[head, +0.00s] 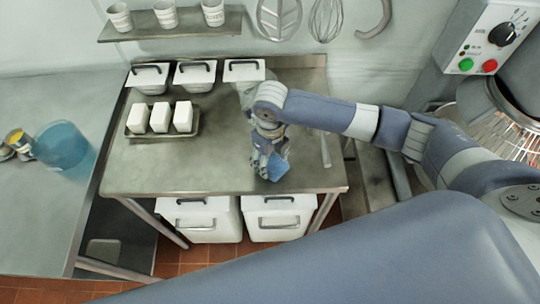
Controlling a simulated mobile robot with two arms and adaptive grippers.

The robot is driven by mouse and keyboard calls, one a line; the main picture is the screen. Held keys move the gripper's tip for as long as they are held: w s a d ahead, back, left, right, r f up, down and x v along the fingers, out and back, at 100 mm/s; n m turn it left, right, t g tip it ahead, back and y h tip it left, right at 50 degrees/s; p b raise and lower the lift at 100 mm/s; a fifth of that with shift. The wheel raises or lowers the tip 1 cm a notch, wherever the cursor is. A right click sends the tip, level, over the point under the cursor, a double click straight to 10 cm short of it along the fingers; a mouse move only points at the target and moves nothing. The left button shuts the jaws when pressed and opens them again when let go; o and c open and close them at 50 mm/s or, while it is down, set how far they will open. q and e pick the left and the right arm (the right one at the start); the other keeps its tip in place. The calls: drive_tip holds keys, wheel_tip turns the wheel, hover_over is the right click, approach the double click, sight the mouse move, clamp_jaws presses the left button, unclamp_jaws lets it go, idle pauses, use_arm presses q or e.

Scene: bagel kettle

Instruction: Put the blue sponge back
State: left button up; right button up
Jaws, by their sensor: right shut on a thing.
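The blue sponge (279,167) is at the right part of the metal table (215,172), partly hidden by my right gripper. My right gripper (268,166) comes in from the right and points down, shut on the sponge. I cannot tell whether the sponge touches the tabletop or is held just above it. My left gripper is not in view.
A tray (134,134) with 3 white blocks stands on the table's left side, before lidded white containers (148,78). A shelf (172,28) with cups hangs above. A blue translucent container (60,146) stands on the left counter. The table's front middle is clear.

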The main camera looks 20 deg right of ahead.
sight(270, 161)
drive_tip(key=shift+f, duration=0.15)
drive_tip(key=o, duration=1.4)
wheel_tip(270, 161, up, 12)
drive_tip(key=b, duration=0.3)
drive_tip(key=shift+r, duration=0.2)
